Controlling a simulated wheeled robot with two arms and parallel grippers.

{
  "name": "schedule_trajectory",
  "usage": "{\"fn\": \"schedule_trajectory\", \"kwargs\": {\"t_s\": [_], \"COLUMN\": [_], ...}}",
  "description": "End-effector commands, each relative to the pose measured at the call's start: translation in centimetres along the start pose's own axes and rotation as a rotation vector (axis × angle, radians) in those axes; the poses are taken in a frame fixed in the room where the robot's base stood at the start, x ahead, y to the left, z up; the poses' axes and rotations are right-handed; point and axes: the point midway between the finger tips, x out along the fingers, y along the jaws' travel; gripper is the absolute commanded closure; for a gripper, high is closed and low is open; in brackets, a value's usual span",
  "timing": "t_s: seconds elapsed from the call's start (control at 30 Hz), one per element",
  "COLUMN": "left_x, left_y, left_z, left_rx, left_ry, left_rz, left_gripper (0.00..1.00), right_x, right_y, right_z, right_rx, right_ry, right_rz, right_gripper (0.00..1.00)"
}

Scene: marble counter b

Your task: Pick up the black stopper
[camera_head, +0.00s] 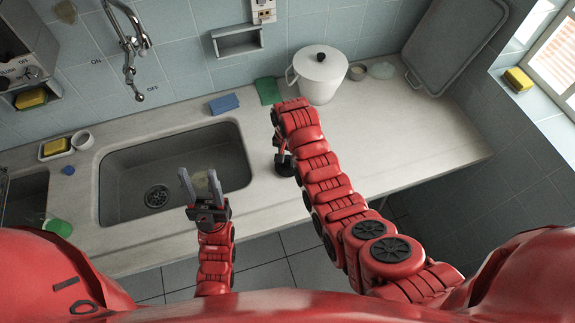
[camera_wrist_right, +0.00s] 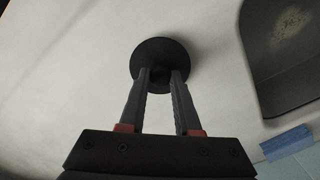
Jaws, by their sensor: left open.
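The black stopper, a round disc with a small raised knob, shows in the right wrist view (camera_wrist_right: 155,48), over the pale counter. My right gripper (camera_wrist_right: 160,76) has its two fingers close together on either side of the knob and appears shut on it. In the head view my right gripper (camera_head: 284,161) points down at the counter right of the sink, partly hidden by its own arm; the stopper is hard to make out there. My left gripper (camera_head: 198,172) is open and empty above the sink's front edge. Whether the stopper touches the counter is unclear.
The sink basin (camera_head: 128,178) with its drain (camera_head: 157,196) lies left of my right gripper.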

Motion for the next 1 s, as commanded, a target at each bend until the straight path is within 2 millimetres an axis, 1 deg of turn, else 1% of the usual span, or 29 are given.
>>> {"fn": "schedule_trajectory", "kwargs": {"t_s": [0.03, 0.1, 0.13, 0.5, 0.73, 0.87, 0.97, 1.0], "left_x": [0.0, 0.0, 0.0, 0.0, -0.8, -1.7, -3.0, -1.9], "left_y": [0.0, 0.0, 0.0, 0.0, 0.0, 0.1, 0.1, 0.1], "left_z": [0.0, 0.0, 0.0, 0.0, 0.1, 0.3, 0.5, 0.3], "left_rx": [0.0, 0.0, 0.0, 0.0, 0.0, 0.0, 0.0, 0.0], "left_ry": [0.0, 0.0, 0.0, 0.0, 0.0, 0.0, 0.0, -0.001], "left_rz": [0.0, 0.0, 0.0, 0.0, 0.0, 0.0, 0.0, 0.0], "left_gripper": [0.5, 0.5, 0.5, 0.5, 0.5, 0.5, 0.5, 0.5], "right_x": [0.0, 0.0, 0.0, 0.0, -0.6, -1.6, -2.9, -4.0], "right_y": [0.0, 0.0, 0.0, 0.0, 0.0, -0.1, -0.1, -0.2], "right_z": [0.0, 0.0, 0.0, 0.0, 0.0, -0.1, -0.1, 0.6], "right_rx": [0.0, 0.0, 0.0, 0.0, 0.0, 0.001, 0.001, -0.002], "right_ry": [0.0, 0.0, 0.0, 0.0, 0.0, 0.002, 0.003, 0.003], "right_rz": [0.0, 0.0, 0.0, 0.0, -0.001, -0.003, -0.004, -0.004], "right_gripper": [0.85, 0.98, 1.0, 1.0, 1.0, 1.0, 1.0, 1.0]}}
